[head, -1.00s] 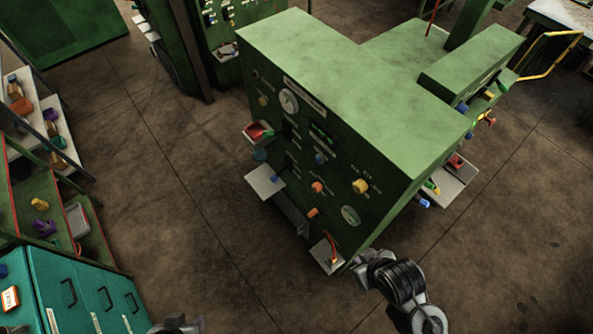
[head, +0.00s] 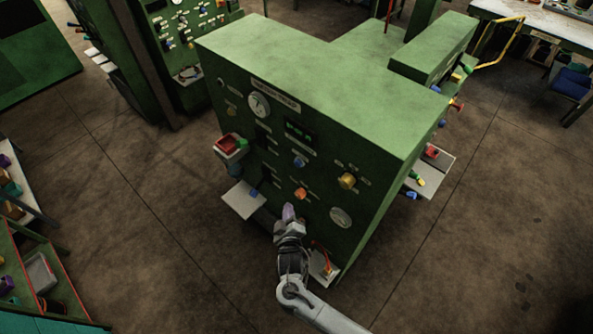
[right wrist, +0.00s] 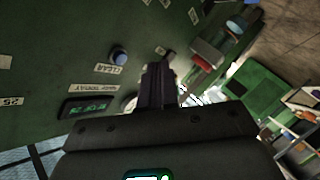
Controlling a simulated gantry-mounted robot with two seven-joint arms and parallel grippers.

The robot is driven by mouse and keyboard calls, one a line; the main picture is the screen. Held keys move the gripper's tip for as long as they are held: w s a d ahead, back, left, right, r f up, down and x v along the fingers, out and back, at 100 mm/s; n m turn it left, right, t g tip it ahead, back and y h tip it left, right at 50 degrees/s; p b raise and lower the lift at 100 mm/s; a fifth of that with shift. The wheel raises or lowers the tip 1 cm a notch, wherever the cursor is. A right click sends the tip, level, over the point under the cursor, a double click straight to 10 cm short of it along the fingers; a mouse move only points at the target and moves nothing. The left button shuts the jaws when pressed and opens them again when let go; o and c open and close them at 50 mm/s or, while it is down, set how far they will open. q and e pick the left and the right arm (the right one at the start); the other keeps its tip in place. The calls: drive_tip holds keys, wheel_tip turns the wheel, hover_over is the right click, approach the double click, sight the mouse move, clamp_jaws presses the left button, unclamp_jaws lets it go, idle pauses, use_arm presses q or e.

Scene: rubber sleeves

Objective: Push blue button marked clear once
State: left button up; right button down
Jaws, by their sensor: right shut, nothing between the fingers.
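The blue button (head: 299,161) is on the front panel of the green machine (head: 300,75), below the lit green display. In the right wrist view the blue button (right wrist: 119,57) stands out from the panel beside a label reading CLEAR (right wrist: 109,69). My right gripper (head: 289,212) is shut and empty, in front of the panel's lower part, below the blue button and the orange knob. In the right wrist view its closed fingers (right wrist: 158,84) point toward the panel, to the right of the button and apart from it. My left gripper is not in view.
An orange knob (head: 300,193) and a yellow knob (head: 347,181) sit near the blue button. A red bin (head: 230,144) and a white shelf (head: 243,200) stick out at the panel's left. A small tray (head: 322,266) is low at the right.

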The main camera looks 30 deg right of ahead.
sight(298, 163)
drive_tip(key=w+a+r+t+b, duration=0.1)
drive_tip(key=w+a+r+t, duration=0.1)
drive_tip(key=w+r, duration=0.3)
drive_tip(key=shift+w+a+h+b, duration=0.35)
drive_tip(key=shift+w+a+h, duration=0.1)
drive_tip(key=shift+w, duration=0.35)
drive_tip(key=w+d, duration=0.3)
drive_tip(key=d, duration=0.5)
drive_tip(key=shift+w, duration=0.2)
drive_tip(key=shift+d, duration=0.1)
idle(0.7)
